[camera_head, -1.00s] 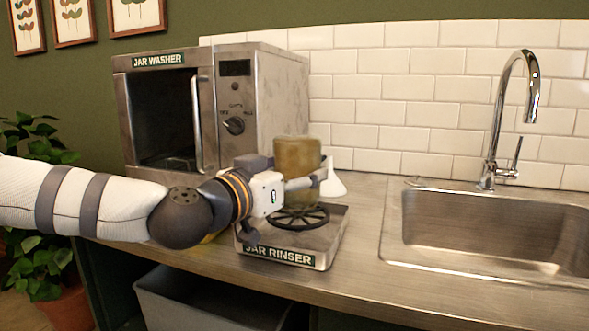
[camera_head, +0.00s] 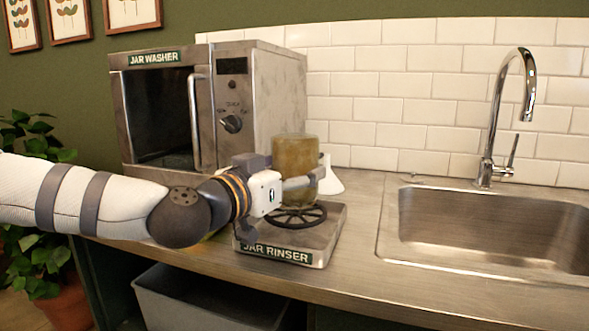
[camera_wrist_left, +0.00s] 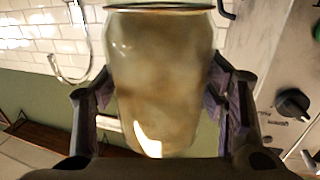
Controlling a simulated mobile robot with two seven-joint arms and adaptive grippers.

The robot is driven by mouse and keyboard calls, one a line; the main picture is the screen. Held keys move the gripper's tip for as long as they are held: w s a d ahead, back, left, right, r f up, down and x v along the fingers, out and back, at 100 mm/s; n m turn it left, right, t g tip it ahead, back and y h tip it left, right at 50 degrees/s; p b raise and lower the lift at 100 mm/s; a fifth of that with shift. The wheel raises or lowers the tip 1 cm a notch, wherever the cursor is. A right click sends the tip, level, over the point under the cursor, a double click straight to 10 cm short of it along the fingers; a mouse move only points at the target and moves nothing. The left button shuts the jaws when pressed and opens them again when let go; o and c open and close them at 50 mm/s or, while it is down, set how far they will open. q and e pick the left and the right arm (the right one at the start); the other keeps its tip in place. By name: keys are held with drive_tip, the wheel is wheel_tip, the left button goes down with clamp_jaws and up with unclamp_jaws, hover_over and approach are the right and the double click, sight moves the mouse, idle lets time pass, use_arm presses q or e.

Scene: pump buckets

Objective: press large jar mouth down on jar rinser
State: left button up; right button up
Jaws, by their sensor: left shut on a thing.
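My left gripper (camera_head: 302,184) is shut around the lower part of the jar. In the upside-down left wrist view, the jar (camera_wrist_left: 160,80) sits between the two fingers, with its rim-like end at the picture's top, so it seems to be mouth down. Its lower end is at or very close to the plate; the gripper partly hides it, so I cannot tell whether they touch. My right gripper is out of view.
The jar washer (camera_head: 255,100) stands behind on the left. A white cone-shaped object (camera_head: 331,178) is just behind the jar. The sink (camera_head: 490,228) with its tap (camera_head: 492,140) is on the right. A grey bin (camera_head: 205,300) is below the counter.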

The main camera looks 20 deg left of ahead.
sight(294, 136)
use_arm(q)
drive_tip(key=shift+f, duration=0.7)
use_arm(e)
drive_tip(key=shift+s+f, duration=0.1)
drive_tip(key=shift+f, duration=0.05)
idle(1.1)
use_arm(q)
drive_tip(key=shift+r, duration=0.1)
idle(0.5)
drive_tip(key=shift+s+r+p, duration=0.1)
drive_tip(key=shift+r+p, duration=1)
drive_tip(key=shift+r, duration=0.6)
drive_tip(key=shift+f, duration=0.2)
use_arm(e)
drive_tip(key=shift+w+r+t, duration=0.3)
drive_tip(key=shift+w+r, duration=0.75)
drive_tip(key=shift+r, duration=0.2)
use_arm(q)
wheel_tip(294, 136, up, 6)
drive_tip(key=p, duration=0.3)
drive_tip(key=shift+s+f, duration=0.1)
drive_tip(key=shift+f, duration=0.05)
drive_tip(key=shift+r, duration=0.5)
drive_tip(key=shift+w+f, duration=0.2)
drive_tip(key=shift+f, duration=0.1)
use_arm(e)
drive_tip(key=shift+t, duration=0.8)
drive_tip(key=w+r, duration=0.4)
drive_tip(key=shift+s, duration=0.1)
